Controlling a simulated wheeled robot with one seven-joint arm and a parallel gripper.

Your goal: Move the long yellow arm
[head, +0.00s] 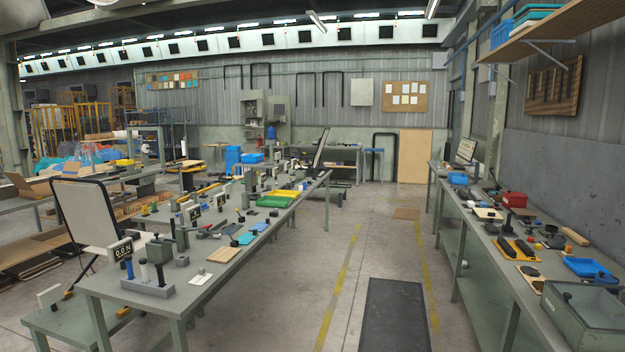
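My gripper is not in view. A thin long yellow piece (208,189) lies among other parts toward the back of the long left workbench (118,283). It is small and far off, and I cannot tell for sure whether it is the long yellow arm. A yellow and black piece (512,250) lies on the right workbench (480,228). A white reclined panel in a black frame (88,212) stands tilted at the left, behind the near end of the left workbench. A similar tilted panel (321,148) stands farther back.
A clear concrete aisle (345,240) runs between the benches, with a dark mat (395,316) on it. Green trays (275,200) and many small parts crowd the left bench. A glass-topped box (590,315) and red bin (515,199) stand on the right bench.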

